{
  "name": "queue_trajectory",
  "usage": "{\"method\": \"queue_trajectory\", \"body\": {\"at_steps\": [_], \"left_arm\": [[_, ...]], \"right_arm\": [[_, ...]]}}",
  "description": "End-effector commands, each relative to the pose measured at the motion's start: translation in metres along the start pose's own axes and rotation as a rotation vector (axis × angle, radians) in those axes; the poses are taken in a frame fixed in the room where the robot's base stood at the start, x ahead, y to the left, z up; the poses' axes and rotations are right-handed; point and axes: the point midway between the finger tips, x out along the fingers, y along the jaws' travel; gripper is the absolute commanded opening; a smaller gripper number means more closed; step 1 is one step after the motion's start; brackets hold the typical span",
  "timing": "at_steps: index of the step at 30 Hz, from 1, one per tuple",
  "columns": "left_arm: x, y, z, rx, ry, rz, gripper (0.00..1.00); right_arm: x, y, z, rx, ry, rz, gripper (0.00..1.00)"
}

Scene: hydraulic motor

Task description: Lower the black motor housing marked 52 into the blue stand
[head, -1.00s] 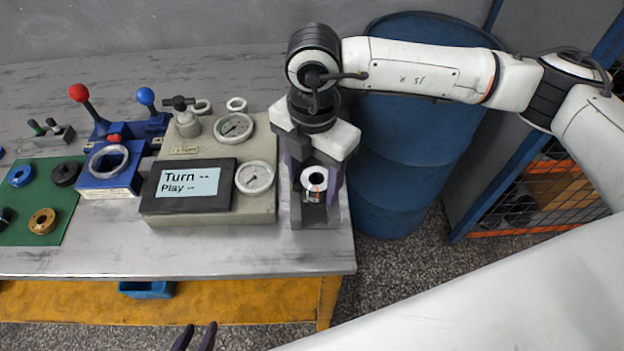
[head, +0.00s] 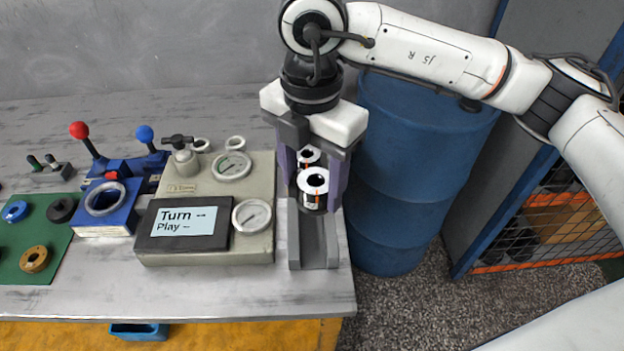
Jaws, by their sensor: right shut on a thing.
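A black motor housing (head: 313,200) with a white top face and an orange stripe is held between the purple fingers of my right gripper (head: 313,194). It looks upright and raised over the grey channel rack; I cannot read a number on it. A second similar housing (head: 308,154) shows behind it, partly hidden by the gripper. The blue stand (head: 122,215), with a silver ring on top, is at the left, apart from the gripper. Its ring looks empty. My left gripper is not in view.
The beige gauge box (head: 256,248) with a "Turn / Play" display (head: 187,221) and a black valve handle (head: 178,140) lies between rack (head: 318,262) and stand. Red (head: 79,130) and blue (head: 145,134) lever knobs rise behind the stand. A green mat (head: 40,268) holds several rings.

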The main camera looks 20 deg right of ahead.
Motion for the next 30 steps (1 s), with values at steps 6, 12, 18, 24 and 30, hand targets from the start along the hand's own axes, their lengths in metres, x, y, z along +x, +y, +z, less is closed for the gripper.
{"method": "queue_trajectory", "body": {"at_steps": [6, 12, 18, 24, 30], "left_arm": [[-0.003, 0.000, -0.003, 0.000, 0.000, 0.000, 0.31], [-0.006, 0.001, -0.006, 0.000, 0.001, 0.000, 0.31], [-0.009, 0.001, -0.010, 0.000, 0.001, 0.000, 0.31], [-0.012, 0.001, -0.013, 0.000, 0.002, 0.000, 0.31], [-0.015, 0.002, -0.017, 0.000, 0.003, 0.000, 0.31]], "right_arm": [[-0.008, 0.001, 0.000, 0.000, 0.000, 0.004, 0.15], [-0.015, 0.001, 0.000, 0.000, 0.000, 0.004, 0.15], [-0.023, 0.001, 0.000, 0.000, -0.001, 0.004, 0.15], [-0.031, 0.001, 0.000, 0.000, -0.001, 0.003, 0.15], [-0.038, 0.001, 0.000, 0.000, -0.001, 0.003, 0.15]]}}
